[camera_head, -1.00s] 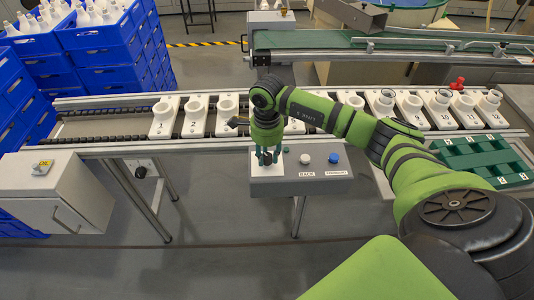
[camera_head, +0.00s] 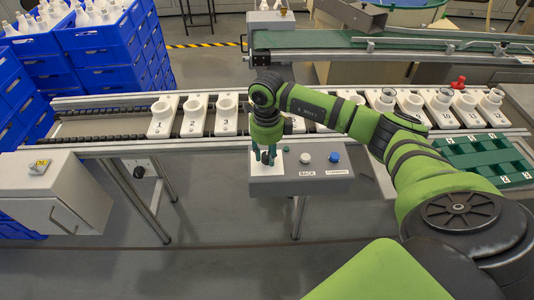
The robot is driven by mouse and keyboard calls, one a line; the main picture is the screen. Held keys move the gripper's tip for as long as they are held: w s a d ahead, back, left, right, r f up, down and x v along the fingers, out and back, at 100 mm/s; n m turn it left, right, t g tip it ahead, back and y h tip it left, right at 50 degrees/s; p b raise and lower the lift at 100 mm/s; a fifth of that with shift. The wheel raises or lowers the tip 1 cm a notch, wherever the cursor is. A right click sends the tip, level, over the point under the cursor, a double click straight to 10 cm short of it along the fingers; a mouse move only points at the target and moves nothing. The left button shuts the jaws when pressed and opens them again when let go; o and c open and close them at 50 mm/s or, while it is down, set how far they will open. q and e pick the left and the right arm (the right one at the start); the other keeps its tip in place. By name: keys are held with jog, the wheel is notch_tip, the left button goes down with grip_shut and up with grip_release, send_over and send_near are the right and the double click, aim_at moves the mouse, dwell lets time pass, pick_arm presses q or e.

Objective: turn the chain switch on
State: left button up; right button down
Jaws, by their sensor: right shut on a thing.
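The grey control box (camera_head: 315,183) stands at the front edge of the conveyor. A white plate (camera_head: 281,171) lies at its left end, with a small dark knob on it, taken as the chain switch and mostly hidden by my fingers. My right gripper (camera_head: 267,156) points straight down over this plate and is shut on the knob. The knob's exact angle cannot be made out. My left gripper is not in view.
A white button (camera_head: 305,158) and a blue button (camera_head: 334,157) sit right of the gripper. Numbered white holders (camera_head: 194,115) line the chain conveyor behind. A grey cabinet (camera_head: 60,190) stands at left, a green tray (camera_head: 485,155) at right.

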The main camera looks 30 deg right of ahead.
aim_at(266, 155)
jog(key=m, duration=0.5)
jog(key=shift+m, duration=0.4)
dwell(0.3)
jog(key=c, duration=0.9)
grip_release()
notch_tip(266, 155, up, 12)
